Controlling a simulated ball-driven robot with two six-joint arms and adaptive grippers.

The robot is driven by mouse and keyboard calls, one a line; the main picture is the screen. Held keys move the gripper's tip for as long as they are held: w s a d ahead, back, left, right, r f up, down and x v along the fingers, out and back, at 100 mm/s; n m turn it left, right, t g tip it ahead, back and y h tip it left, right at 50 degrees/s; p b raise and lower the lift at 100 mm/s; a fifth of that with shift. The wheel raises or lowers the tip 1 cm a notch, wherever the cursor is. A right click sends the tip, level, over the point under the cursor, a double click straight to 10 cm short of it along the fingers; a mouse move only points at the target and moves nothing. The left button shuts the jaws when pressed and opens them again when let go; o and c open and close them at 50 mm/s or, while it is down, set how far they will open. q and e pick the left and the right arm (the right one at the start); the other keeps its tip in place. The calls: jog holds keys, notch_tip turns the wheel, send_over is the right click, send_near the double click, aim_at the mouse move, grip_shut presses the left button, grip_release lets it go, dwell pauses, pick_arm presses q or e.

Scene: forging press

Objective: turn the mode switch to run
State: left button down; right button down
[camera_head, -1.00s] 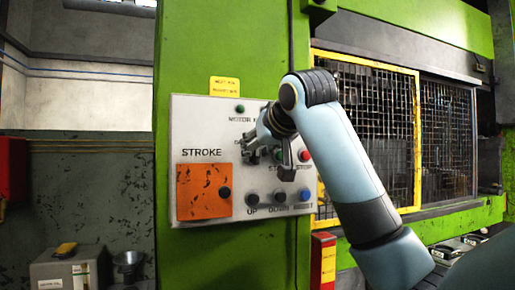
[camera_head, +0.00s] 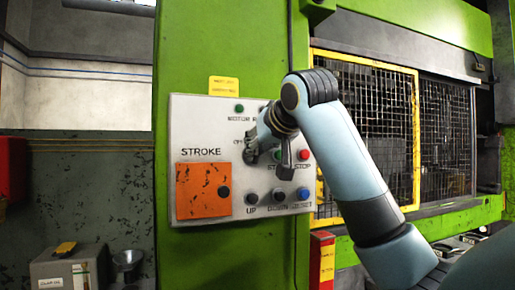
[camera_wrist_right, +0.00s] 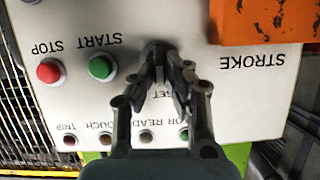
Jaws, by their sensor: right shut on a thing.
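The control panel (camera_head: 190,110) is a pale plate on the green press column. The mode switch (camera_wrist_right: 154,46) is a small dark knob in the right wrist view, mostly covered by my fingertips. My right gripper (camera_wrist_right: 160,66) is shut on it, its two fingers converging from either side. In the head view my right gripper (camera_head: 268,157) is in front of the panel and hides the switch. The switch's pointing direction cannot be made out. Part of a label reading like "SET" shows beside the fingers in the wrist view. My left gripper is not in view.
The green start button (camera_wrist_right: 102,67) and red stop button (camera_wrist_right: 49,71) are close beside the gripper. An orange STROKE plate (camera_head: 203,191) is at the panel's lower left. Up, down and blue buttons (camera_head: 303,193) line the bottom. A yellow-framed mesh guard (camera_head: 415,130) stands to the right.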

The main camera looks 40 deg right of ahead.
jog(key=shift+s+d+f+m+t+y, duration=0.1)
jog(key=shift+d+m+t+y, duration=0.15)
jog(key=shift+m+y, duration=0.55)
jog(key=shift+w+d+f+m+t+y, duration=0.15)
jog(key=shift+m+y, duration=0.25)
jog(key=shift+m, duration=0.75)
jog(key=shift+s+d+f+m+t+y, duration=0.15)
jog(key=shift+m+t+y, duration=0.15)
jog(key=shift+m+y, duration=0.5)
jog(key=shift+r+m, duration=0.1)
jog(key=shift+m, duration=0.15)
jog(key=c, duration=1.4)
grip_release()
jog(key=shift+w, duration=0.2)
